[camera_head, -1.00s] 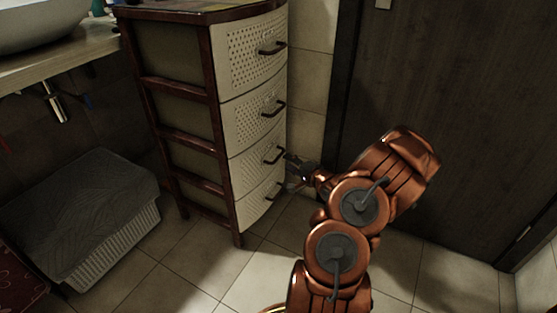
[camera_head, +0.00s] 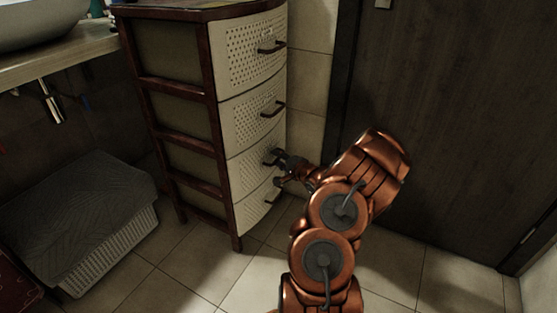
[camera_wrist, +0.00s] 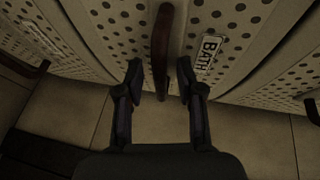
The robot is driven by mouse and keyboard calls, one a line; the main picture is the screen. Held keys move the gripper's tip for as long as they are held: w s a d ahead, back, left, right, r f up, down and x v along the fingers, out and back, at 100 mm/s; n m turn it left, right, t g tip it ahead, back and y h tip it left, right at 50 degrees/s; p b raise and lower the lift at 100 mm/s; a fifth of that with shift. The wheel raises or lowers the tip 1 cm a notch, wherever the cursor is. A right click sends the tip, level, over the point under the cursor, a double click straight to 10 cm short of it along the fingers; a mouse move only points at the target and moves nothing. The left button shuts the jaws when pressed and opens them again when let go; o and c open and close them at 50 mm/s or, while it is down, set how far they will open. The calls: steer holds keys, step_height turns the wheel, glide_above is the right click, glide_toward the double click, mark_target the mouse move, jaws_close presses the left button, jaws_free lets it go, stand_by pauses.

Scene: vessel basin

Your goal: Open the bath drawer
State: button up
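The drawer labelled BATH (camera_wrist: 236,55) has a pale perforated front and a dark bar handle (camera_wrist: 162,45). In the head view, my gripper (camera_head: 278,166) is at the third drawer from the top (camera_head: 247,172), whose front looks flush with the cabinet. In the wrist view, my gripper (camera_wrist: 160,82) is open, with one finger on each side of the handle. The fingers look apart from the bar, with a gap on both sides. The gripper hides part of this handle in the head view.
The cabinet (camera_head: 209,85) has other drawers above and below, with similar handles (camera_head: 272,109). A covered basket (camera_head: 112,255) stands on the floor at left, under the sink counter (camera_head: 60,62). A dark door (camera_head: 460,120) is at right. Tiled floor (camera_head: 200,275) before the cabinet is clear.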

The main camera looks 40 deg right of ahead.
jaws_close()
stand_by(0.6)
